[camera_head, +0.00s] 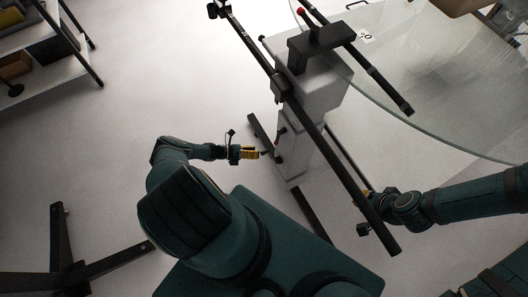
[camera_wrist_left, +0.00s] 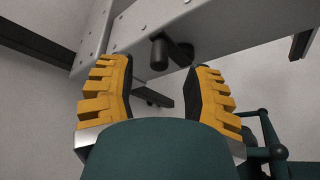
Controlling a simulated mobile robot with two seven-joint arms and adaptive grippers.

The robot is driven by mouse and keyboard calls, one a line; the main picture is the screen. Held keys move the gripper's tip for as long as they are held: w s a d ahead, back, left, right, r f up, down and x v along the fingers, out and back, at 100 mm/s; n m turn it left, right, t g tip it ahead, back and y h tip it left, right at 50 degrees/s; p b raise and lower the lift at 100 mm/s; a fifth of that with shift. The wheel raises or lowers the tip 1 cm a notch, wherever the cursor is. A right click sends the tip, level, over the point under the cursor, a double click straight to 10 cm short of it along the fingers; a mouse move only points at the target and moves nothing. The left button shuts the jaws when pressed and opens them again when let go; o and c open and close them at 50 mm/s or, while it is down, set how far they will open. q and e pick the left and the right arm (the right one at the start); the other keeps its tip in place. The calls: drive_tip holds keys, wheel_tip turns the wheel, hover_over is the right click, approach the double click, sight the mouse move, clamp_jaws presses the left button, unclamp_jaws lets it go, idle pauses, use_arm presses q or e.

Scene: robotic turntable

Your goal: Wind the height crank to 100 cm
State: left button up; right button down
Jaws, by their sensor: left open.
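The height crank (camera_wrist_left: 159,54) shows in the left wrist view as a short dark handle on a dark arm, fixed to the grey column (camera_wrist_left: 212,22). My left gripper (camera_wrist_left: 160,78) is open, its yellow fingers to either side of the handle's line. The handle stands just past the fingertips, between them in the picture; I cannot tell if anything touches. In the head view my left gripper (camera_head: 256,153) is beside the lower column (camera_head: 293,150). My right gripper (camera_head: 364,200) is partly hidden behind a black bar, and its jaws are unclear. No height reading is legible.
A long black bar (camera_head: 330,155) crosses above the column on a slant. A clear round disc (camera_head: 440,100) fills the upper right. Dark floor legs (camera_head: 310,212) spread from the column's foot.

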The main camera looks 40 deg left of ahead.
sight(264, 151)
use_arm(q)
drive_tip(key=shift+x, duration=2.4)
clamp_jaws()
